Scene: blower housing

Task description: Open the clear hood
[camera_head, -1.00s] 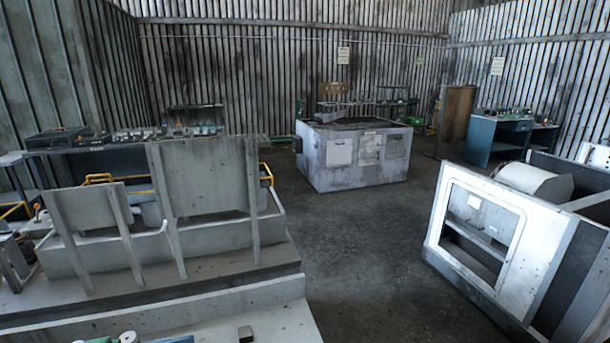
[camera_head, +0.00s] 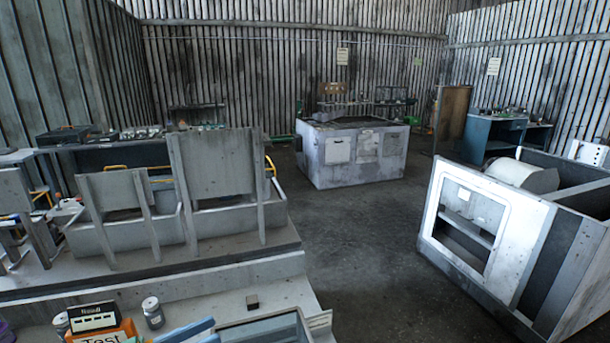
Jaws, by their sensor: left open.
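I cannot pick out the clear hood for sure. A low glazed, frame-edged box (camera_head: 268,331) shows in part at the bottom edge, and its pane looks flat. My right gripper is out of view.
A white cabinet (camera_head: 482,225) stands right, a grey machine (camera_head: 352,158) behind. The floor (camera_head: 360,240) between is clear.

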